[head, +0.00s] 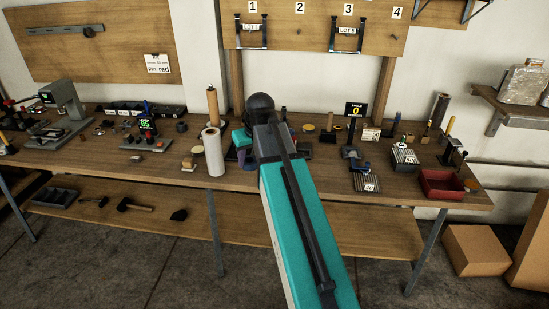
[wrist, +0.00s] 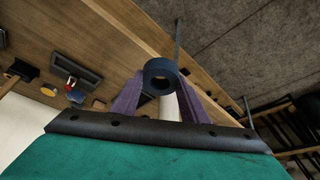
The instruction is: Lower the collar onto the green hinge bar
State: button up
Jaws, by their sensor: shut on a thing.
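The collar (wrist: 161,65) is a dark blue ring in the wrist view, with its round hole facing the camera. My gripper (wrist: 161,85) has two purple fingers, one on each side of the collar, and is shut on it. I cannot pick out the green hinge bar in either view; my arm hides part of the bench.
The wooden workbench (head: 330,178) carries many small items. A white roll (head: 214,153) and a tan post (head: 213,106) stand just left of my arm. Right of it are a blue-and-black tool (head: 350,152), a striped block (head: 366,183) and a red bin (head: 442,185).

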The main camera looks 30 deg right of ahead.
jog(key=a+r, duration=0.3)
jog(key=a, duration=1.2)
jog(key=shift+a, duration=0.1)
